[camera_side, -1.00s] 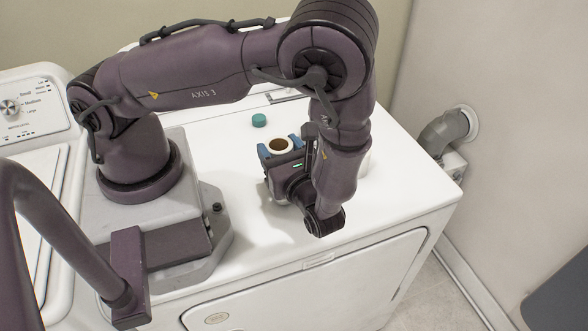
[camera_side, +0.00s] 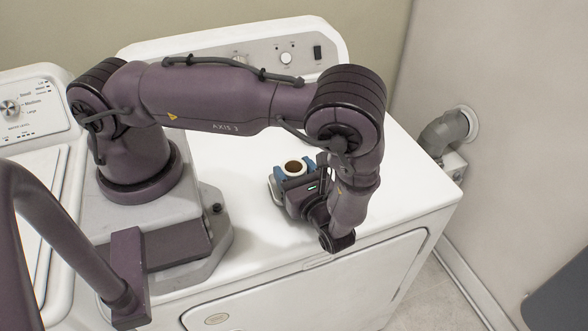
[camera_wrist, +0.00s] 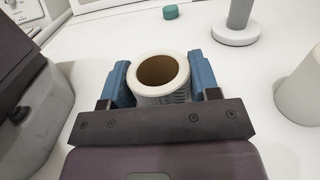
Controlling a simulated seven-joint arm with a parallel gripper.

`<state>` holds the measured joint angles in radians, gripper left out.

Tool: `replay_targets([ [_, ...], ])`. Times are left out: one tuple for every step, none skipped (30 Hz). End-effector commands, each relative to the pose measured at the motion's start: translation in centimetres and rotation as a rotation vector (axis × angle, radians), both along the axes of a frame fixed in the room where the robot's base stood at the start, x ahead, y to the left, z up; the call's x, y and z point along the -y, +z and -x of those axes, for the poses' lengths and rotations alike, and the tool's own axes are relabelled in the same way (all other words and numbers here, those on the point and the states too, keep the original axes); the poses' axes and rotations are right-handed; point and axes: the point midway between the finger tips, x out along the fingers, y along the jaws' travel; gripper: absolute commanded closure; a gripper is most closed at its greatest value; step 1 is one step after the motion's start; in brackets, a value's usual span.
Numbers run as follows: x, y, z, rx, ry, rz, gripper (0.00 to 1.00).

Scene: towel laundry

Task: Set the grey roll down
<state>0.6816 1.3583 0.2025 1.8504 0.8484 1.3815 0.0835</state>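The grey roll (camera_wrist: 161,92) stands upright between the two blue fingers of my gripper (camera_wrist: 160,75) in the wrist view. It has a pale rim and a brown hollow core. The fingers press against both sides of it. In the side view the roll (camera_side: 293,168) shows its open top between the blue fingers of my gripper (camera_side: 298,170), low over the white machine top (camera_side: 245,205). The gripper body hides its lower part, and I cannot tell whether its base touches the surface.
In the wrist view a green cap (camera_wrist: 171,12) lies beyond the roll. A grey post on a round base (camera_wrist: 235,37) stands at the back right, and a pale cylinder (camera_wrist: 300,92) at the right edge. The machine top's front edge is near my wrist in the side view.

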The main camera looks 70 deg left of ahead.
Motion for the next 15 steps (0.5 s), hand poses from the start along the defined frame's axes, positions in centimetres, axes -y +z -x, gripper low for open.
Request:
replay_targets([
  [0.00,0.00,0.01,0.000,0.000,0.001,0.32],
  [0.00,0.00,0.01,0.000,0.000,0.001,0.25],
  [0.00,0.01,0.01,0.000,0.000,0.001,0.20],
  [0.00,0.01,0.01,0.000,0.000,0.001,0.20],
  [0.00,0.01,0.01,0.000,0.000,0.001,0.20],
  [0.00,0.02,0.01,0.000,0.000,0.001,0.20],
  [0.00,0.02,0.01,0.000,0.000,0.001,0.20],
  [0.00,0.02,0.01,0.000,0.000,0.001,0.20],
  [0.00,0.02,0.01,0.000,0.000,0.001,0.20],
  [0.00,0.04,0.01,0.000,0.000,0.001,0.20],
  [0.01,0.09,0.01,0.000,0.000,0.001,0.20],
  [0.01,0.23,0.00,0.000,0.000,0.001,0.20],
  [0.03,0.39,0.00,0.001,0.000,0.001,0.20],
  [0.37,0.31,-0.06,0.001,-0.002,0.002,0.20],
  [0.86,0.29,-0.12,0.001,-0.003,0.002,0.20],
])
